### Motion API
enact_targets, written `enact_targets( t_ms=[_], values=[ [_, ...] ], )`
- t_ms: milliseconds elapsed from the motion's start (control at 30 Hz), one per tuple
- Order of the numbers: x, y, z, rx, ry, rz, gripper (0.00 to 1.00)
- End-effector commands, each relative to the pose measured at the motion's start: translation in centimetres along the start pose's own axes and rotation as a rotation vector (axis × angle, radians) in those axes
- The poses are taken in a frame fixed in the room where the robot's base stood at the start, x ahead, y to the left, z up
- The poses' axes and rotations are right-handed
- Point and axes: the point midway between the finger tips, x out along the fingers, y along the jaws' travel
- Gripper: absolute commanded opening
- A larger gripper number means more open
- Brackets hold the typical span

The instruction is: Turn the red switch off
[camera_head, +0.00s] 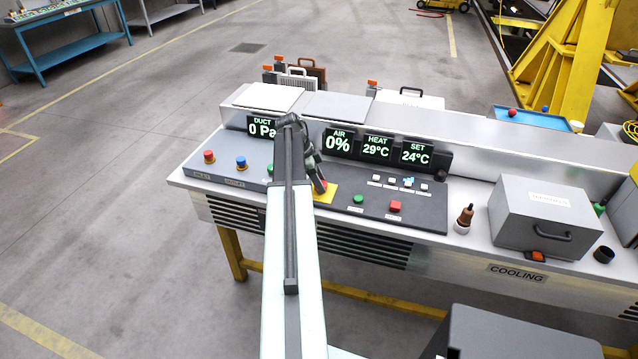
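A red switch (320,187) shows at the right edge of my arm, on a yellow plate (325,197) on the console. It is partly hidden by my gripper, and its position cannot be read. My gripper (315,174) is at the switch, reaching down from the end of my arm. Its fingers are small and dark here, so I cannot tell whether they touch the switch or are shut on it.
The black panel holds a green button (358,198), a red button (395,206) and small white switches. Displays (376,147) stand behind, reading AIR 0%, HEAT 29°C, SET 24°C. Knobs (209,156) sit left. A grey box (543,213) and a brown-topped bottle (464,219) stand right.

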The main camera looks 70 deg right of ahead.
Motion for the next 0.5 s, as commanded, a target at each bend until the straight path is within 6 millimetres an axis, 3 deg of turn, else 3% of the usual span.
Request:
enact_targets(
  t_ms=[500],
  values=[
    [-0.02, 0.32, 0.12, -0.121, -0.002, -0.048, 0.01]
  ],
)
